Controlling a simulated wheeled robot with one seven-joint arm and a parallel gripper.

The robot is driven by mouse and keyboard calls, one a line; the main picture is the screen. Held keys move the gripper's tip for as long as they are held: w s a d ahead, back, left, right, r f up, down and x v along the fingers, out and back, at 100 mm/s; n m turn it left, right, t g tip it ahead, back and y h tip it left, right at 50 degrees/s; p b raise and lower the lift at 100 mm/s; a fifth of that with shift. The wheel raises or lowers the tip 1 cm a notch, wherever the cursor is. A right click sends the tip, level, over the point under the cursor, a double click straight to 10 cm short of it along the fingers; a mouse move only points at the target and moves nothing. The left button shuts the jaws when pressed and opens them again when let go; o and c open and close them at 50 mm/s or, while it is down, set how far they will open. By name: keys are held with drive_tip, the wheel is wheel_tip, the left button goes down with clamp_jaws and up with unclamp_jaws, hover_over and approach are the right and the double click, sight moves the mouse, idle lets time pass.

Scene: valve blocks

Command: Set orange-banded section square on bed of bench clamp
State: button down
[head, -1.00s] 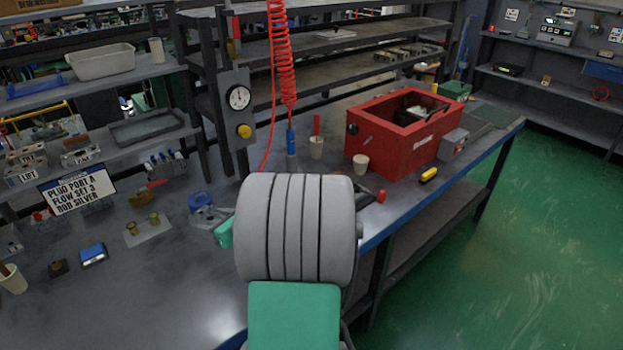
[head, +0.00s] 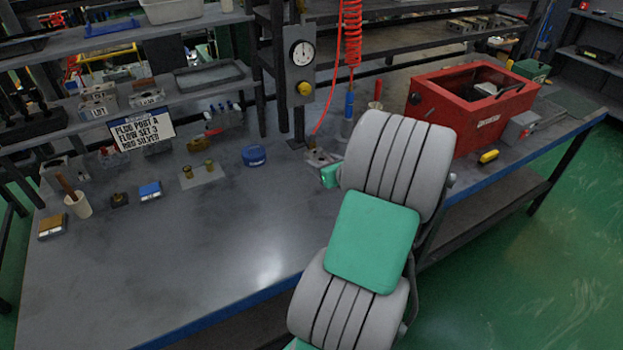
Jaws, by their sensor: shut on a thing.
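My gripper (head: 319,160) shows only as a small part past the end of my arm, low over the bench. It is shut on a small grey metal block (head: 314,155); my arm hides much of both. I cannot make out an orange band on it. I cannot make out a bench clamp; it may be hidden behind my arm. Grey valve blocks, one (head: 98,99) and another (head: 147,98), stand on the left shelf with white labels.
A red open box (head: 470,110) stands at the right of the bench (head: 230,240). A gauge post (head: 300,70), a red coiled hose (head: 351,35), a blue round tin (head: 254,155) and a sign (head: 142,131) stand behind. The front middle of the bench is bare.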

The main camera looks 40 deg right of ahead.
hover_over(307, 188)
wheel_tip(307, 188, down, 5)
drive_tip(key=shift+s+d+f, duration=0.1)
drive_tip(key=shift+s+f, duration=0.05)
wheel_tip(307, 188, down, 3)
drive_tip(key=shift+f, duration=0.2)
drive_tip(key=shift+f+b, duration=0.2)
drive_tip(key=shift+b, duration=0.1)
drive_tip(key=c, duration=0.6)
unclamp_jaws()
